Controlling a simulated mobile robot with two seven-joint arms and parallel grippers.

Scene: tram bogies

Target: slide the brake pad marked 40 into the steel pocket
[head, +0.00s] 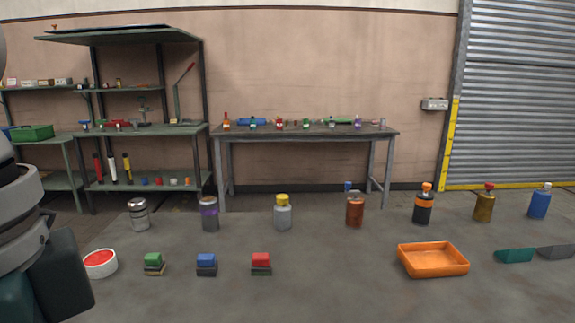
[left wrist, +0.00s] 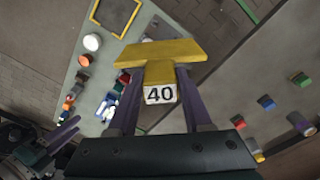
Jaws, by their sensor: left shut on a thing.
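The brake pad marked 40 (left wrist: 160,50) is a yellow T-shaped piece with a white number plate, seen in the left wrist view. My left gripper (left wrist: 160,92) is shut on its stem, with one finger on each side. The wide yellow bar sticks out beyond the fingertips, and the number faces the wrist camera. In the head view only part of my left arm shows at the left edge; the pad is not seen there. I cannot make out the steel pocket in either view.
In the head view, a grey surface holds a row of bottles, an orange tray (head: 433,260), a round red-and-white tub (head: 100,263), and green (head: 153,259), blue (head: 206,260) and red (head: 261,260) blocks. A workbench (head: 305,133) and shelves stand behind. The front middle is clear.

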